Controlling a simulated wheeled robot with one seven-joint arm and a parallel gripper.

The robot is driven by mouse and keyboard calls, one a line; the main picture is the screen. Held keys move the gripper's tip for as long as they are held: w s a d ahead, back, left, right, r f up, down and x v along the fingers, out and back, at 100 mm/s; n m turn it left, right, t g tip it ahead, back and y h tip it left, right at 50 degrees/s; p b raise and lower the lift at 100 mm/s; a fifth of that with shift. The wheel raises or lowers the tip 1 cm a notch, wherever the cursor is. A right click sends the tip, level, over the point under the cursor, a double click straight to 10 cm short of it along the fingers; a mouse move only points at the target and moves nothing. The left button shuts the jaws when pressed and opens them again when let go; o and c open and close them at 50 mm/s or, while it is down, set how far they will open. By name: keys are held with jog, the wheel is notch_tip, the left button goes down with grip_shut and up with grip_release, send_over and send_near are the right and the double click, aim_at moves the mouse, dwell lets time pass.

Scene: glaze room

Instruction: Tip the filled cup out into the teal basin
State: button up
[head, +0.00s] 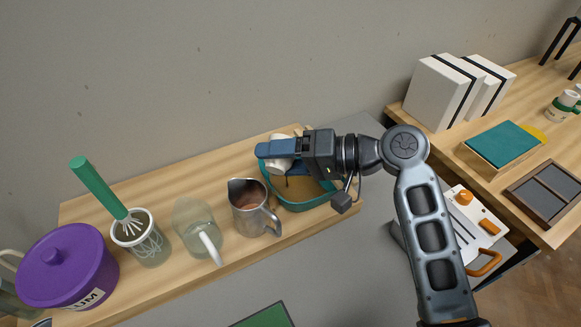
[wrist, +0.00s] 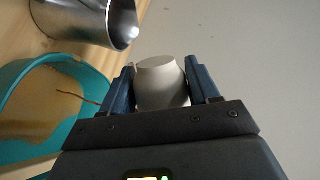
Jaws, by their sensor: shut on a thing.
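My gripper (head: 268,149) is shut on a white cup (head: 279,167) above the teal basin (head: 303,207). The wrist view shows the cup (wrist: 160,83) between the two blue fingers. It looks tilted, but its mouth and contents are hidden from me. The basin (wrist: 14,78) lies to the left in the wrist view, with brown matter on its floor. A thin brown streak (wrist: 80,98) shows there; I cannot tell if it is poured stuff or a solid thing. My gripper and arm hide part of the basin in the head view.
A metal pitcher (head: 250,208) stands close left of the basin. Further left are a glass jug (head: 197,228), a jar with a green-handled whisk (head: 140,240) and a purple lidded pot (head: 67,265). A wall (head: 200,80) rises behind. White binders (head: 440,95) stand on the right table.

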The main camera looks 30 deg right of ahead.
aim_at(283, 167)
jog(key=shift+r, duration=0.1)
jog(key=shift+m, duration=0.8)
jog(key=f, duration=0.1)
jog(key=f+b, duration=0.1)
jog(key=w+d+f+b, duration=0.1)
jog(key=f, duration=0.1)
jog(key=shift+w+d, duration=0.1)
jog(key=shift+w+f+m+y, duration=0.1)
jog(key=shift+f+m+y, duration=0.05)
jog(key=shift+m+y, duration=0.2)
